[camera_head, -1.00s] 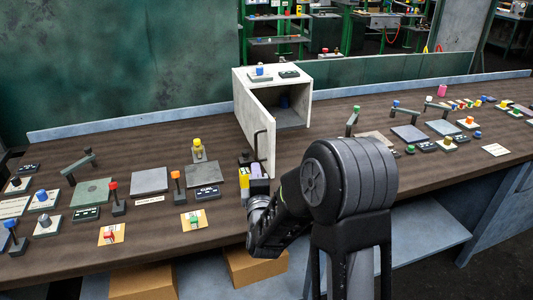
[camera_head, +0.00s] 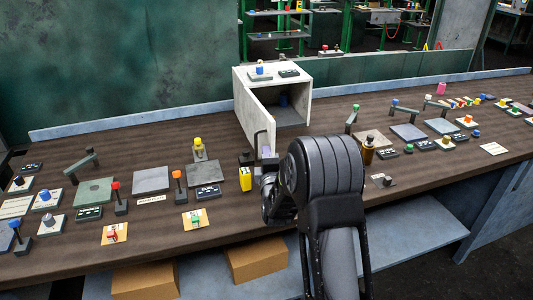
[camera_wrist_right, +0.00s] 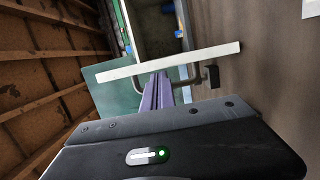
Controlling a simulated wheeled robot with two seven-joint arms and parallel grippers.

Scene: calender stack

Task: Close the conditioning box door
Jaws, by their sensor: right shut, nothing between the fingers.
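The white conditioning box (camera_head: 305,92) stands at the back middle of the bench. My right gripper (camera_head: 266,153) is shut and empty at the lower outer part of the door, close to the handle. In the right wrist view, its purple fingers (camera_wrist_right: 158,92) point at the pale door (camera_wrist_right: 190,58), beside the handle (camera_wrist_right: 208,76). Whether they touch is unclear. My left gripper is out of view.
A yellow block (camera_head: 246,179) stands just left of my right gripper. A brown bottle (camera_head: 368,151) stands right of my arm. Grey plates, levers and small coloured parts cover both sides of the bench. A blue item and small plate (camera_head: 289,73) sit on the box top.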

